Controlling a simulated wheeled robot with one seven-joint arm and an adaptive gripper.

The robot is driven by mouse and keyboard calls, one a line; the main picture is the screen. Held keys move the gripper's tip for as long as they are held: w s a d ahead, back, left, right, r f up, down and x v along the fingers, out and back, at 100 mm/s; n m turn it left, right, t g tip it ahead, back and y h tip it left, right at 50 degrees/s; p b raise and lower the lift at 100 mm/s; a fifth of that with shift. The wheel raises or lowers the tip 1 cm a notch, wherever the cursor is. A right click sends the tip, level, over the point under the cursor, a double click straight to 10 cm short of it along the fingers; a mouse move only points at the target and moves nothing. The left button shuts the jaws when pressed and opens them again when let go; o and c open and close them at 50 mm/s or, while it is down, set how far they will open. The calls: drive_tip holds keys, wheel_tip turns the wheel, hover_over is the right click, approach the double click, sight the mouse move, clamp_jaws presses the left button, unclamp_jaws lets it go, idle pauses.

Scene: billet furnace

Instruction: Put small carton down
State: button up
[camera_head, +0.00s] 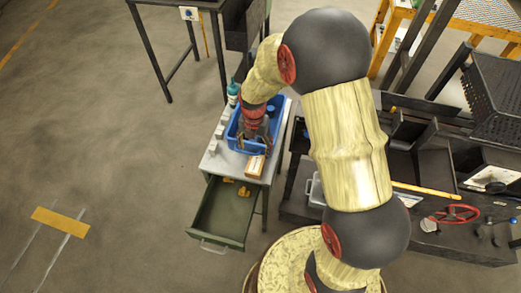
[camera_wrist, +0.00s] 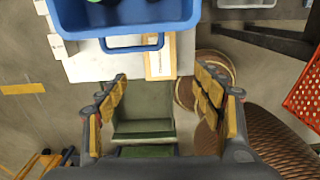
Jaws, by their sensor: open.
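The small carton (camera_head: 255,166) is a tan box lying on the pale tabletop (camera_head: 224,160), at its front edge beside the blue bin. In the head view my gripper (camera_head: 254,137) is over the blue bin area, partly hidden by my arm. I cannot tell its exact height above the carton.
The blue bin (camera_head: 235,131) stands on the table and holds dark items. Small white boxes (camera_head: 212,147) line the left edge. Below, a green drawer (camera_head: 219,217) is pulled open with yellow pieces inside. A dark workbench (camera_head: 425,170) stands right; floor to the left is clear.

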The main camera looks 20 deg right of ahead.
drive_tip(key=s+r+m+t, duration=0.1)
drive_tip(key=s+r+m, duration=0.2)
drive_tip(key=r+m, duration=0.5)
drive_tip(key=s+r+m+t, duration=0.2)
drive_tip(key=s+r+m, duration=0.25)
drive_tip(key=r, duration=0.75)
drive_tip(key=s+r+m+t, duration=0.2)
drive_tip(key=s+r+m, duration=0.8)
drive_tip(key=s+m, duration=0.4)
drive_tip(key=shift+s+r+m+t, duration=0.25)
drive_tip(key=shift+m+t, duration=0.05)
drive_tip(key=shift+m, duration=0.75)
